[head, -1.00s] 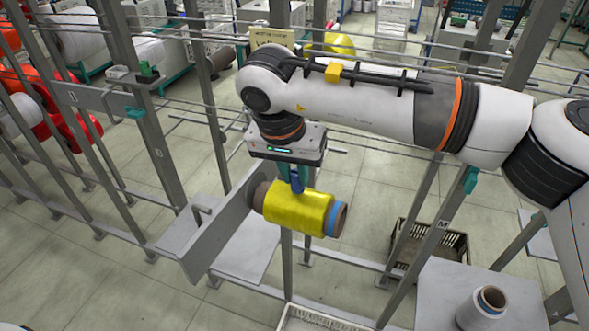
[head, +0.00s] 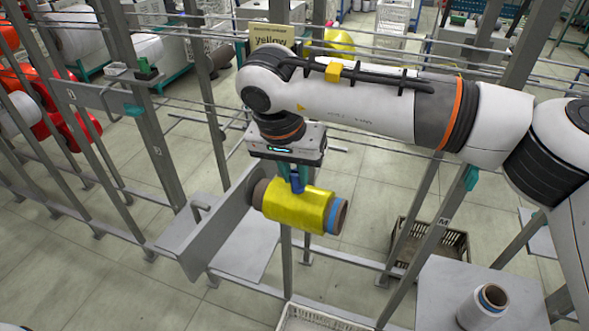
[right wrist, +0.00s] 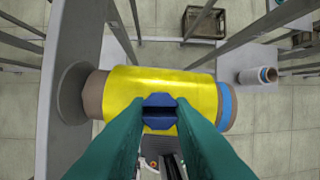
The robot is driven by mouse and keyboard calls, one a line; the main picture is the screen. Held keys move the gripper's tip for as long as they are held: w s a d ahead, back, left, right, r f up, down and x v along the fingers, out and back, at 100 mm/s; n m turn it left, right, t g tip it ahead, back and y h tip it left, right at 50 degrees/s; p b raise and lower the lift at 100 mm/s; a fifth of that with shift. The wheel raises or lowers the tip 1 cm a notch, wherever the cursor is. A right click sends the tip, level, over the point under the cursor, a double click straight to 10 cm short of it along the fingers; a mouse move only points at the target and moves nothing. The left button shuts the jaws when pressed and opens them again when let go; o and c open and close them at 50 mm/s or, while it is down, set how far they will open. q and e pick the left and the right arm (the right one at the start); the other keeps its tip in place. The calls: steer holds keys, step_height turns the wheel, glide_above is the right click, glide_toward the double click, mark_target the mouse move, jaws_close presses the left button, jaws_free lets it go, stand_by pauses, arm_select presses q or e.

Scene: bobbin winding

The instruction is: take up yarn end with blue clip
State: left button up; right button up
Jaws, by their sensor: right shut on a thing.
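A yellow yarn bobbin (head: 296,205) sits sideways on a holder fixed to a grey plate (head: 215,235), with a brown tube end at left and a blue band at right. My right gripper (head: 297,183) is above the bobbin, pointing down, shut on the blue clip (head: 296,184). In the right wrist view the blue clip (right wrist: 159,112) is between the green fingers (right wrist: 160,120), over the near side of the yellow bobbin (right wrist: 165,95). I cannot tell whether the clip touches the yarn. The yarn end cannot be made out. My left gripper is not in view.
A dark crate (head: 430,250) lies on the floor. Metal posts and rails surround the bobbin. A yellow sign (head: 271,35) is behind my arm.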

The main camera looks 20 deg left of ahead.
steer(key=shift+w+p+v, duration=0.25)
steer(key=shift+p+v, duration=0.35)
steer(key=shift+v, duration=0.35)
steer(key=shift+w+p+v, duration=0.2)
steer(key=shift+p+v, duration=0.4)
steer(key=shift+v, duration=0.4)
steer(key=shift+w+p+v, duration=0.25)
steer(key=shift+p+v, duration=0.35)
steer(key=shift+v, duration=0.35)
steer(key=shift+r, duration=0.15)
